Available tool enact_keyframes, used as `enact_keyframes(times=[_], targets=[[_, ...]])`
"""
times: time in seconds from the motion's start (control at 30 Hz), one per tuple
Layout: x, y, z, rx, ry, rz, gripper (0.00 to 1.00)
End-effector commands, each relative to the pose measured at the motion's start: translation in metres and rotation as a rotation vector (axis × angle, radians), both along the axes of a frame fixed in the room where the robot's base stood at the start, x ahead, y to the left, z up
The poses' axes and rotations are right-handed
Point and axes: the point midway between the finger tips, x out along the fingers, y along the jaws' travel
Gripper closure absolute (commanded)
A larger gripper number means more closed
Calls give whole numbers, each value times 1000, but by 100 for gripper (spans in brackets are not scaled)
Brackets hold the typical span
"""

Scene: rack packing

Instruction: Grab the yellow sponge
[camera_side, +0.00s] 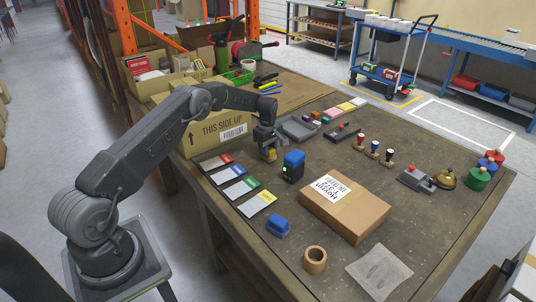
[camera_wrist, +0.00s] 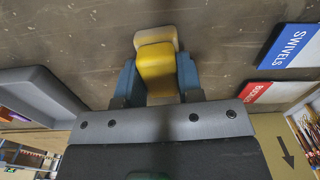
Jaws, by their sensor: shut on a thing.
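The yellow sponge (camera_wrist: 156,68) is between the fingers of my gripper (camera_wrist: 158,80) in the wrist view, with a paler layer along its far edge. The gripper is shut on it from both sides. In the side view the sponge (camera_side: 269,153) shows as a small yellow patch under my gripper (camera_side: 268,150), low over the table behind the dark blue container. I cannot tell whether the sponge touches the table.
A dark blue container (camera_side: 293,166) stands close to the right of my gripper. A large cardboard box (camera_side: 215,131) is to the left. Label cards (camera_side: 240,188) lie in front, and a grey tray (camera_side: 299,128) sits behind. A flat parcel (camera_side: 362,210) lies further right.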

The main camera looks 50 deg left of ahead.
Motion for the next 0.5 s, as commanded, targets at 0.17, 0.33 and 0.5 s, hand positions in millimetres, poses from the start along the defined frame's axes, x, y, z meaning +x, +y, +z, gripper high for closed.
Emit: enact_keyframes(times=[0.17, 0.33, 0.5], targets=[[0, 0, 0, 0, -1, 0, 89], [0, 0, 1, 0, -1, 0, 90], [0, 0, 10, 1, -2, 0, 90]])
